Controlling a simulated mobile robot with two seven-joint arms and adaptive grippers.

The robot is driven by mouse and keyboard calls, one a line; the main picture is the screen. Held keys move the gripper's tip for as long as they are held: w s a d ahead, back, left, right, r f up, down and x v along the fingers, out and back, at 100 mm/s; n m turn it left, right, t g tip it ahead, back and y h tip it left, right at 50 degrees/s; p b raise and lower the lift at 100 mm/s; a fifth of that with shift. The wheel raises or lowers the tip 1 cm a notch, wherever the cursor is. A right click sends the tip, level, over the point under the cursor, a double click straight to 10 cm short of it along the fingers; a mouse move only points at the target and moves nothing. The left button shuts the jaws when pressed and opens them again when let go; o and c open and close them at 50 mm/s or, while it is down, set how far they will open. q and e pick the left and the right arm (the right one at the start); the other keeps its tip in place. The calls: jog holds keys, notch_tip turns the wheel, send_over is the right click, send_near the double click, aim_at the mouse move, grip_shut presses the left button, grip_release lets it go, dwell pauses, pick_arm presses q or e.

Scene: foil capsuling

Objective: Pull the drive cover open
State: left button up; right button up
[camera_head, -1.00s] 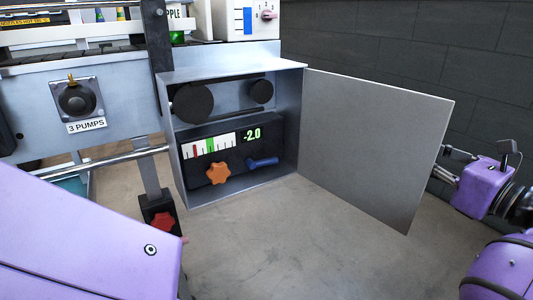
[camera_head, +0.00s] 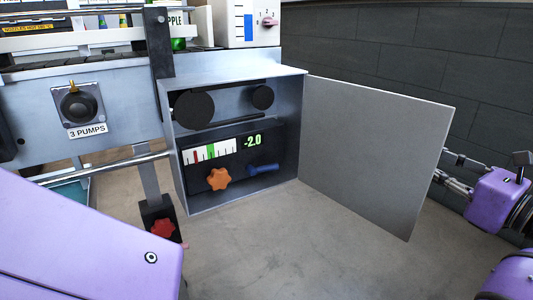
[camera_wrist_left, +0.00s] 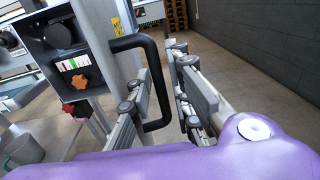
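The drive cover (camera_head: 372,150) is a flat grey door hinged on the right edge of the drive box (camera_head: 181,170). It stands swung wide open to the right. In the left wrist view the cover (camera_wrist_left: 96,32) shows edge-on with a black bar handle (camera_wrist_left: 157,80) on its outer face; the handle is hidden in the head view. My left gripper (camera_wrist_left: 168,88) is open, one finger on each side of the handle bar, with a gap to the right finger. In the head view it (camera_head: 455,174) is beyond the cover's free edge. My right gripper is not in view.
Inside the box are black pulleys (camera_head: 194,110), an orange knob (camera_head: 219,180), a blue lever (camera_head: 263,169) and a display reading -2.0 (camera_head: 252,141). A red knob (camera_head: 162,228) sits below left. A dark wall (camera_head: 480,70) stands behind. The floor in front is clear.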

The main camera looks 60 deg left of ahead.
pick_arm(q)
jog(key=s+d, duration=0.1)
jog(key=d, duration=0.9)
jog(key=shift+s+d, duration=0.15)
